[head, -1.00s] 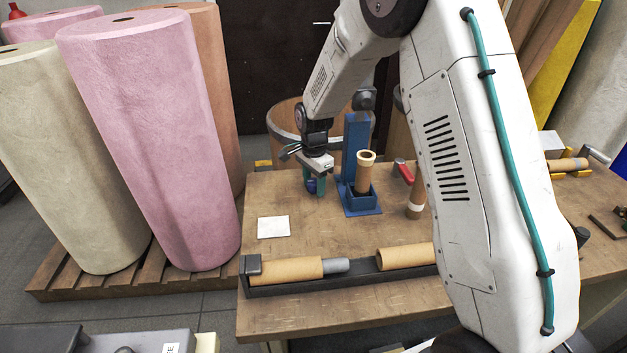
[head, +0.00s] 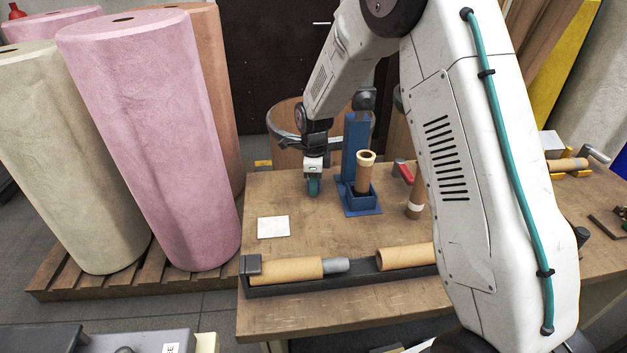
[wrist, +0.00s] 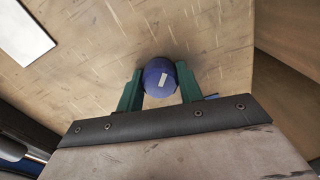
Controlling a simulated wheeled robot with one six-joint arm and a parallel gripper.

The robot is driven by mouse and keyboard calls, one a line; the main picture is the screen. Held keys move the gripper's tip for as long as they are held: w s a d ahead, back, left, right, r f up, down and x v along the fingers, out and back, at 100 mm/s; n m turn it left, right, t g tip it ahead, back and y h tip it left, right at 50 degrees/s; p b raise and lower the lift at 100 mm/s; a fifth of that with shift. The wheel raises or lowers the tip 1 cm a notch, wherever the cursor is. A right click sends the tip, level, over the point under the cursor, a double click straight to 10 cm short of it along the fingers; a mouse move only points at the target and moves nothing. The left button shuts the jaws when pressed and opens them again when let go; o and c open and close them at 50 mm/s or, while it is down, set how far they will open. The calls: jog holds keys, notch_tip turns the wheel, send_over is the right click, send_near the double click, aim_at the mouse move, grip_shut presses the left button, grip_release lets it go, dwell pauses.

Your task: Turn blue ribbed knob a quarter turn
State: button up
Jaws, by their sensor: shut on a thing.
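The blue knob (wrist: 160,78) sits between the two green fingers of my gripper (wrist: 160,88) in the wrist view, with a finger against each side. A pale mark shows on its face. In the head view my gripper (head: 313,187) points down near the back left of the table, left of the blue stand. The fingers are shut on the knob, which is mostly hidden behind them there. The knob's ribs cannot be made out.
A blue stand (head: 356,150) holding a cardboard tube (head: 364,175) is just right of my gripper. A white card (head: 273,227) lies in front on the table (head: 330,222). A dark rack (head: 355,280) with tubes lies along the front. Tall felt rolls (head: 160,130) stand left.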

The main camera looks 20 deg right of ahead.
jog(key=shift+m, duration=0.3)
jog(key=m, duration=0.8)
jog(key=shift+f+m, duration=0.1)
jog(key=shift+m, duration=0.3)
jog(key=o, duration=1)
jog(key=shift+o, duration=0.2)
jog(key=shift+r, duration=2.55)
